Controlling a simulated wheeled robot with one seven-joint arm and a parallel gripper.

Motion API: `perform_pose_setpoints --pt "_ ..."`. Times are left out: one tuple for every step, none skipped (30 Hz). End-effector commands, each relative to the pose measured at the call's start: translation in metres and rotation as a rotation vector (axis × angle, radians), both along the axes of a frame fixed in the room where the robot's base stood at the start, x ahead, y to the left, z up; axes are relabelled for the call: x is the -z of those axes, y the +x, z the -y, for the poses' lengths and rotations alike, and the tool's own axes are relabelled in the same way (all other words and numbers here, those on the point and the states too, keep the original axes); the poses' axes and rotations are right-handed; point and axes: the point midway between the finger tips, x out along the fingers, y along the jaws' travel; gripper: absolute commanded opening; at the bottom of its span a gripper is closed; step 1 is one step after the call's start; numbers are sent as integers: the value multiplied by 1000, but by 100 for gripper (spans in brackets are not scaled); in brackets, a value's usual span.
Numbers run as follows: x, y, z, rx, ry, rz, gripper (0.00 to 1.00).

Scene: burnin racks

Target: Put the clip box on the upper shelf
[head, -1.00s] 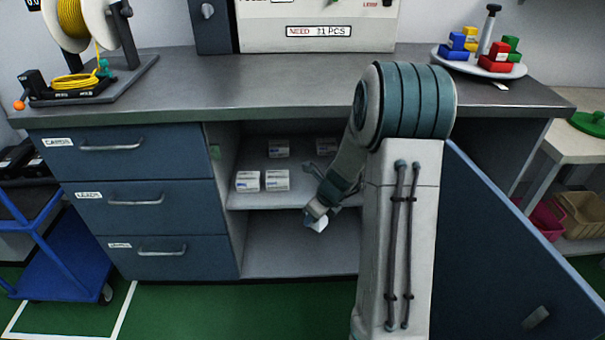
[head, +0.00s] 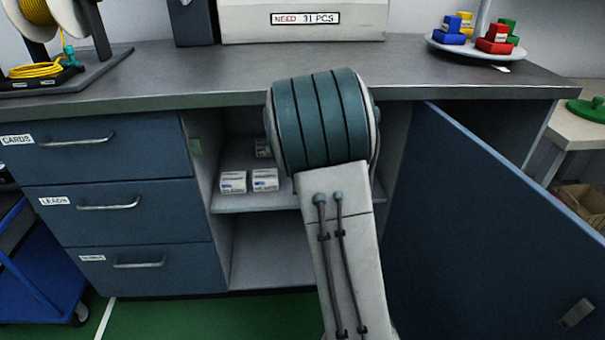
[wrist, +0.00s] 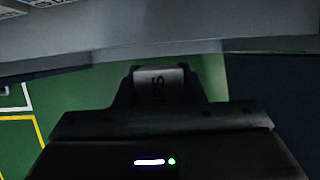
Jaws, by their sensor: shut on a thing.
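In the head view my arm hides both the gripper and the held box. The upper shelf (head: 238,205) is inside the open cabinet under the counter. Two white boxes stand near its front left, a left one (head: 233,182) and a right one (head: 265,180). In the wrist view a grey shelf edge lies above the gripper.
The lower compartment (head: 265,255) looks empty where visible. The blue cabinet door (head: 500,230) stands open at the right. Drawers (head: 110,205) flank the opening at the left. The grey counter (head: 200,85) overhangs the shelf. My arm covers the shelf's middle and right.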

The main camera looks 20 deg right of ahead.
Motion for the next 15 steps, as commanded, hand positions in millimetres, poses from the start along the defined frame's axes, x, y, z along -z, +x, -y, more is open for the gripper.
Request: perform_pose_setpoints --pt "5 11 4 0 -2 0 12" --pt "4 18 6 1 -2 1 12" --pt "4 26 8 -1 -2 1 12" --pt "4 32 9 -1 -2 2 12" --pt "4 37 11 -1 -1 1 12" --pt "5 45 14 -1 -2 1 12" --pt "4 51 16 0 -1 1 12" --pt "4 56 17 -1 -2 2 12" --pt "4 64 19 -1 -2 0 12" --pt "4 69 21 -1 -2 1 12" --pt "4 75 22 -1 -1 1 12" --pt "4 82 24 -1 -1 1 12" --pt "4 87 25 -1 0 0 12" --pt "4 92 27 -1 -1 1 12" --pt "4 99 29 -1 -2 0 12"
